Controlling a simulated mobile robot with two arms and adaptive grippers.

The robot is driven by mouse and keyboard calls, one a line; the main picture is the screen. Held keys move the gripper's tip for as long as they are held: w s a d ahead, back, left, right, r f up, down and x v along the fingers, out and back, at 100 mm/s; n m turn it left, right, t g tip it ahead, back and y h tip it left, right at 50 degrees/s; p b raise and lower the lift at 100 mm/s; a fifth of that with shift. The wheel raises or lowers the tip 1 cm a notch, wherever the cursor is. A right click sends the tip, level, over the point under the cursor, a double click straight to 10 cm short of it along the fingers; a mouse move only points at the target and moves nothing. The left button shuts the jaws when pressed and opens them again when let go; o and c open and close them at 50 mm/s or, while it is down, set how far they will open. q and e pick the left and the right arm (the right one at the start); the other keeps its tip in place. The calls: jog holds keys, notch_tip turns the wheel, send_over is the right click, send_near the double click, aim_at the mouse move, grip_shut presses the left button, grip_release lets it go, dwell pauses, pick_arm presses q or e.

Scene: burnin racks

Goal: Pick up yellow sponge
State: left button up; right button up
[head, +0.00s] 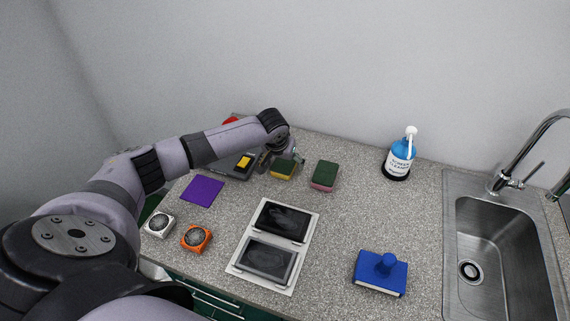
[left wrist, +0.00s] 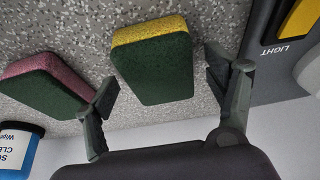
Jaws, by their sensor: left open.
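The yellow sponge (head: 284,169) has a dark green top and a yellow lower part and lies on the speckled counter toward the back. It also shows in the left wrist view (left wrist: 151,66), between and just ahead of my open fingers. My left gripper (head: 282,158) is at the sponge's far side, open and empty; its two fingers show in the left wrist view (left wrist: 166,97). I cannot tell whether a finger touches the sponge. My right gripper is not in view.
A pink-and-green sponge (head: 325,175) lies close on the right; one finger is near it. A dark grey case with a yellow part (head: 237,166) is on the left. A blue cleaner bottle (head: 401,153) and a sink (head: 503,240) stand further right.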

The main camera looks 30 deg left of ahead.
aim_at(285, 162)
pick_arm(q)
jog(key=shift+f, duration=0.1)
jog(key=shift+c, duration=0.4)
jog(key=c, duration=0.7)
jog(key=shift+c, duration=0.2)
jog(key=shift+r+b, duration=0.3)
jog(key=shift+b, duration=0.05)
notch_tip(285, 162, up, 20)
jog(key=b, duration=0.3)
jog(key=shift+o, duration=0.5)
